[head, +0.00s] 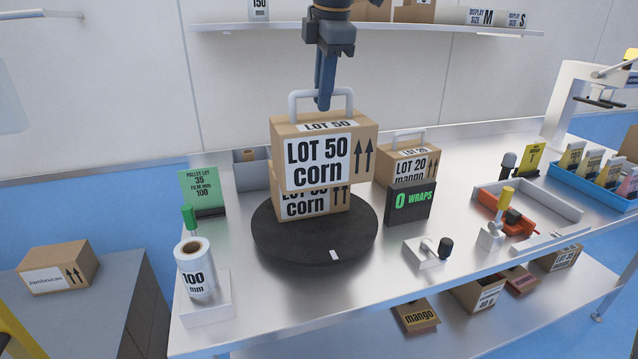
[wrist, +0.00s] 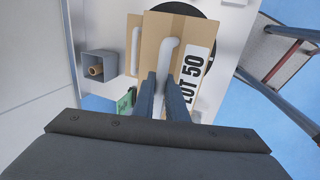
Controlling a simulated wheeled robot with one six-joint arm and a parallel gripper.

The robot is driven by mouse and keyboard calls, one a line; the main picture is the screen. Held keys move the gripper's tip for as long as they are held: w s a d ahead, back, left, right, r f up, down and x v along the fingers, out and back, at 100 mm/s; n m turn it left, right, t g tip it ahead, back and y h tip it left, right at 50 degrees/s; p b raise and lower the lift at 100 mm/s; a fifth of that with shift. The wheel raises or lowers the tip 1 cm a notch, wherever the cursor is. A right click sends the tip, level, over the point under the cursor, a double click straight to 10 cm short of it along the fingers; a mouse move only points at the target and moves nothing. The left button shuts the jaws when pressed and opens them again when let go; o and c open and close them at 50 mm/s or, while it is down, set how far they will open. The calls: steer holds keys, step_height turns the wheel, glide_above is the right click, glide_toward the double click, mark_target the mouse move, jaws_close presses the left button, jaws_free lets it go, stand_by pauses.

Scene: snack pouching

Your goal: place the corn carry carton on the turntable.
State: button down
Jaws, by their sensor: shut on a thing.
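The upper corn carry carton (head: 322,163), labelled LOT 50, hangs upright from my gripper (head: 323,103), which is shut on its white handle. It also shows in the wrist view (wrist: 180,35), with the fingers (wrist: 163,95) at the handle. A second corn carton (head: 312,204) stands on the black round turntable (head: 315,247); the upper carton hides its top. In the wrist view, the two cartons are offset sideways, and the lower one's handle (wrist: 135,50) shows beside the held carton. I cannot tell whether the cartons touch.
A mango carton (head: 408,168) stands right of the turntable behind a "0 WRAPS" display (head: 410,202). A film roll (head: 196,268) and green sign (head: 200,188) are on the left. The turntable's front is bare except for a small white mark. A shelf (head: 385,27) runs above.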

mark_target(327, 124)
step_height(327, 124, down, 16)
steer(key=p, duration=0.3)
steer(key=shift+r+p, duration=0.15)
steer(key=shift+p, duration=0.2)
steer(key=c, duration=1.8)
jaws_free()
steer(key=shift+s, duration=0.1)
steer(key=shift+o, duration=0.2)
steer(key=b+v, duration=0.2)
steer(key=v, duration=1)
steer(key=shift+b, duration=0.3)
steer(key=s+d+f+m+g, duration=0.1)
steer(key=s+d+f+m, duration=0.7)
steer(key=f, duration=0.4)
steer(key=s+d+f+m+g+h, duration=0.1)
steer(key=s+d+f+m, duration=0.7)
steer(key=s+f+m, duration=0.3)
steer(key=shift+s+f+m, duration=0.2)
steer(key=shift+f+m, duration=0.55)
steer(key=shift+m, duration=0.35)
